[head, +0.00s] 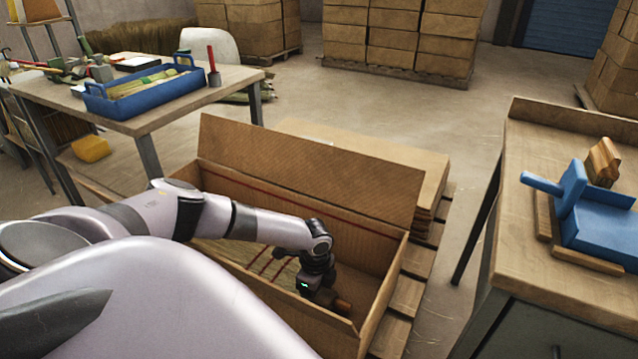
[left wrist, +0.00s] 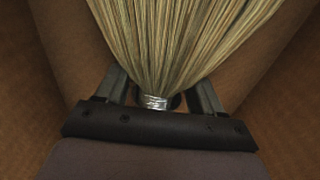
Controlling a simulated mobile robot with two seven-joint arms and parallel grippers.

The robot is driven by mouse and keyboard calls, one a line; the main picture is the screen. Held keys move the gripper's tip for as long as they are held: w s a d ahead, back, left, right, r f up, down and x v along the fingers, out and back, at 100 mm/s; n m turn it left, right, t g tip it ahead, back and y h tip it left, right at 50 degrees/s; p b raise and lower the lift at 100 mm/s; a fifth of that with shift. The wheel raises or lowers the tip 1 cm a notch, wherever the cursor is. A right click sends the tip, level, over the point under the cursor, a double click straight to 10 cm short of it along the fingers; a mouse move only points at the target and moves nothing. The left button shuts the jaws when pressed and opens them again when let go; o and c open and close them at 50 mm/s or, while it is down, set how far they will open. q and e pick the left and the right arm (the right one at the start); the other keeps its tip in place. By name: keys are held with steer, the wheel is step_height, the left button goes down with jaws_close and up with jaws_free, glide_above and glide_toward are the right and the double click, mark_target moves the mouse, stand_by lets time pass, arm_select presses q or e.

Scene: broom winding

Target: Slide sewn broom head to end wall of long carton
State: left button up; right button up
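The long carton (head: 397,284) lies open in front of me on a pallet, its far flap standing up. The straw broom head (head: 262,262), with dark red stitching, lies inside it; my arm and the near wall hide part. My left gripper (head: 318,292) points down into the carton near its right end. In the left wrist view, the fanned straw (left wrist: 170,40) narrows to a silver wire binding (left wrist: 154,102) between the fingers, whose dark pads appear against the neck. A brown stub (head: 343,305) shows just right of the gripper, short of the right end wall. My right gripper is out of view.
A workbench (head: 222,80) with a blue tray (head: 150,105) stands at the left. Another bench (head: 520,220) with a blue fixture (head: 585,210) stands at the right. Flat cardboard (head: 432,180) lies behind the carton. Boxes are stacked at the back (head: 400,40).

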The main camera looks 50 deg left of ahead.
arm_select(q)
steer(key=shift+s+a+f, duration=0.1)
steer(key=shift+s+a, duration=0.15)
steer(key=shift+a, duration=0.4)
steer(key=shift+s+a, duration=0.25)
steer(key=shift+a, duration=0.45)
steer(key=shift+s+a+f, duration=0.1)
steer(key=shift+s+a, duration=0.15)
steer(key=shift+a, duration=0.4)
steer(key=shift+w+d+r, duration=0.1)
steer(key=shift+w+d, duration=0.15)
steer(key=shift+d, duration=0.5)
steer(key=shift+d+r+p, duration=0.15)
steer(key=shift+r+p, duration=0.15)
steer(key=shift+p, duration=0.15)
step_height(320, 180, up, 4)
steer(key=p, duration=0.3)
steer(key=shift+w+f, duration=0.1)
steer(key=shift+f, duration=0.05)
step_height(320, 180, up, 4)
steer(key=p, duration=0.4)
steer(key=shift+r+p, duration=0.85)
steer(key=shift+p, duration=0.1)
steer(key=shift+r, duration=0.1)
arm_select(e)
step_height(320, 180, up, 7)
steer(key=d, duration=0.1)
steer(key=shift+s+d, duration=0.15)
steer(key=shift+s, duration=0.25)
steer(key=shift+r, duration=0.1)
